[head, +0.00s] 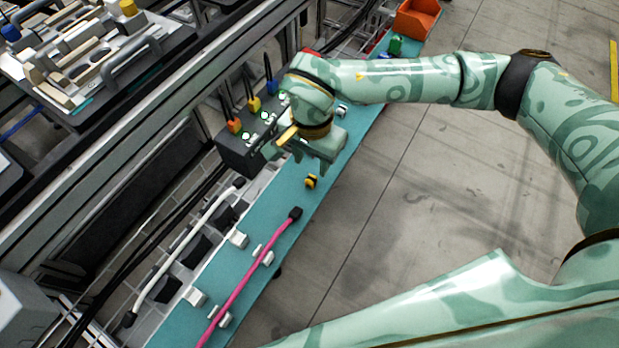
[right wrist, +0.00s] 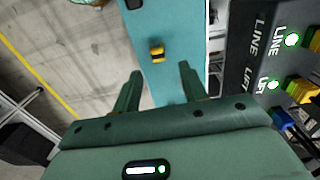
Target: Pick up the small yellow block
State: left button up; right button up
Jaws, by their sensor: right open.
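The small yellow block (head: 311,181) with dark parts lies on the teal shelf (head: 262,232), near its right edge in the head view. It also shows in the right wrist view (right wrist: 157,53), ahead of the fingertips and roughly between their lines. My right gripper (head: 318,160) is open and empty, above the shelf and just short of the block. Its two fingers show apart in the right wrist view (right wrist: 161,70), with the block not touched. My left gripper is not in view.
A dark box (head: 244,151) with green lights and coloured plugs stands left of my right gripper. A pink cable (head: 247,277) lies along the shelf in white clips. A white cable (head: 180,248) runs beside it. An orange bin (head: 416,18) is at the far end. The floor at right is bare.

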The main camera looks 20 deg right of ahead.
aim_at(312, 178)
jog(key=f+b, duration=0.1)
jog(key=f, duration=0.1)
jog(key=f+b, duration=0.1)
jog(key=f, duration=0.1)
jog(key=shift+s+f, duration=0.2)
jog(key=shift+f, duration=0.2)
jog(key=shift+f+b, duration=0.4)
jog(key=shift+w+f, duration=0.1)
grip_shut()
